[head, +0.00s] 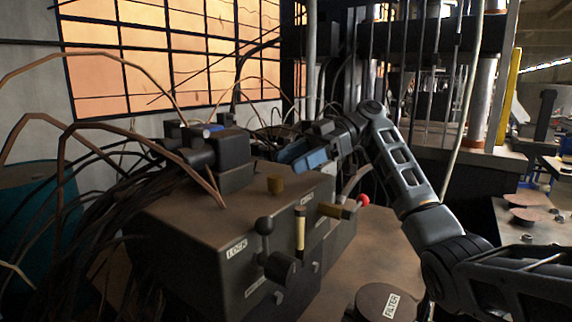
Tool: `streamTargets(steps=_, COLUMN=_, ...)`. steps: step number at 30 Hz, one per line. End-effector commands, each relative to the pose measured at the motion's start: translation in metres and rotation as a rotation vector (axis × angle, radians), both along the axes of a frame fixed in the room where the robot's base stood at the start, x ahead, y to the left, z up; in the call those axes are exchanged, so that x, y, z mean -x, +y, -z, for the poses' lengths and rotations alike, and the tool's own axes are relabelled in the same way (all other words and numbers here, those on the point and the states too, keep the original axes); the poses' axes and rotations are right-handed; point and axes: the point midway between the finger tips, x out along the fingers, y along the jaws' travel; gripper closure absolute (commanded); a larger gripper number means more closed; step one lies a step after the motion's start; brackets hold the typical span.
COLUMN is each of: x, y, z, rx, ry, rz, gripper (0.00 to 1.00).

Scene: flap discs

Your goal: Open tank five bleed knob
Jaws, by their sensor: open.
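A dark metal box (190,240) carries the controls in the foreground. I cannot tell which of these is the tank five bleed knob; no such label is readable. My gripper (290,143) is open behind the box, near a blue block (305,156). Its fingertips are hard to make out among dark fittings.
Black cables and brown hoses (65,235) crowd the left. A round lid labelled FILTER (385,303) is at the bottom, right of the box. My arm crosses the right side. Vertical pipes (430,70) stand behind. A bench (520,218) with discs is at far right.

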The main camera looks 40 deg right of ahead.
Motion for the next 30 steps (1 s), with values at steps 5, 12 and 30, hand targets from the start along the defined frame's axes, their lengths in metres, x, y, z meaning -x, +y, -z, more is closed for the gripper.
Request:
streamTargets(steps=5, x=-0.002, y=0.021, z=-0.01, rx=-0.084, ry=-0.058, rz=0.153, gripper=0.43)
streamTargets(steps=12, x=0.008, y=0.032, z=0.003, rx=-0.18, ry=-0.118, rz=0.388, gripper=0.43)
streamTargets(steps=30, x=0.061, y=0.022, z=0.032, rx=-0.284, ry=-0.2, rz=0.845, gripper=0.43)
